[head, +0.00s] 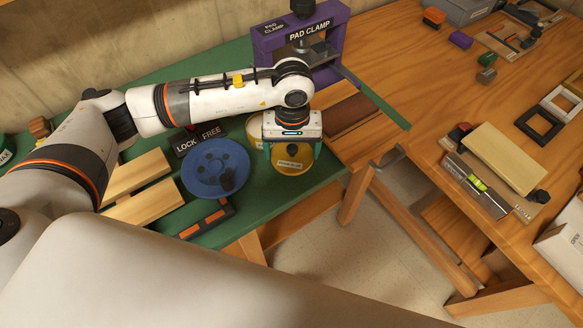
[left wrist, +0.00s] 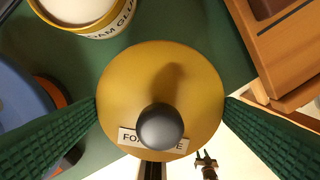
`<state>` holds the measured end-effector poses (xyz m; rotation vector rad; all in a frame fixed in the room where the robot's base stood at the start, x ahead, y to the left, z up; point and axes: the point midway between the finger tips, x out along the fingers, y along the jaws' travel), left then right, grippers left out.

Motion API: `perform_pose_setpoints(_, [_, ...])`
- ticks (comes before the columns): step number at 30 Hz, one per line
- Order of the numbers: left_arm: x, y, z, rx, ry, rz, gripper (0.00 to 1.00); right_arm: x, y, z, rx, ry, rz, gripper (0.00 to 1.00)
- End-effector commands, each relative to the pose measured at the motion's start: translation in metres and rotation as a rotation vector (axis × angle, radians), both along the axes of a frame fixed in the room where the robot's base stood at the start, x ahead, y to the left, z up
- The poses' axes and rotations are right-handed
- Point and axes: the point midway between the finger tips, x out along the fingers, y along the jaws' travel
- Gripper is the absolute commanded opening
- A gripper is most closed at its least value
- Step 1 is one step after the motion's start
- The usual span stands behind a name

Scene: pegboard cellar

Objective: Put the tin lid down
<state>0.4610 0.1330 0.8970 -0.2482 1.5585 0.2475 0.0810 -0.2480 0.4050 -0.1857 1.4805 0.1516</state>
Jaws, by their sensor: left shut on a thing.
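The tin lid (head: 291,165) is a round yellow disc with a dark round knob and a white label. It also shows in the left wrist view (left wrist: 195,75). My left gripper (head: 292,152) points down over it, with a green finger against each side of its rim. The lid is near the front edge of the green worktop; I cannot tell its height above it. The open foam glue tin (left wrist: 105,30), with a pale inside, stands behind and beside the lid. In the head view the tin (head: 254,131) is partly hidden by my gripper.
A blue disc (head: 205,178) lies left of the lid, near a LOCK FREE sign (head: 188,145). An orange and black tool (head: 207,218) lies in front. The purple pad clamp (head: 267,45) stands behind. Floor (head: 340,240) shows past the worktop's edge.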

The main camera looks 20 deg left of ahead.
Motion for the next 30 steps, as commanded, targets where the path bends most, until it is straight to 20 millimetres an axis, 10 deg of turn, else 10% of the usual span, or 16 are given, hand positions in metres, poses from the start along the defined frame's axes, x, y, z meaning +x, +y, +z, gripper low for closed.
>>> perform_pose_setpoints(15, [-0.001, 0.000, -0.060, -0.001, 0.002, 0.003, 0.67, 0.005, 0.014, 0.014, 0.018, -0.008, 0.001, 0.36])
perform_pose_setpoints(27, [0.000, 0.000, -0.067, -0.001, -0.001, 0.003, 0.67, 0.004, 0.011, 0.007, 0.014, -0.006, -0.002, 0.36])
perform_pose_setpoints(28, [0.000, 0.000, -0.066, -0.001, -0.001, 0.003, 0.92, 0.004, 0.011, 0.008, 0.014, -0.006, -0.002, 0.36])
perform_pose_setpoints(30, [0.000, 0.000, -0.065, -0.001, -0.001, 0.003, 1.00, 0.004, 0.011, 0.009, 0.014, -0.005, -0.002, 0.36])
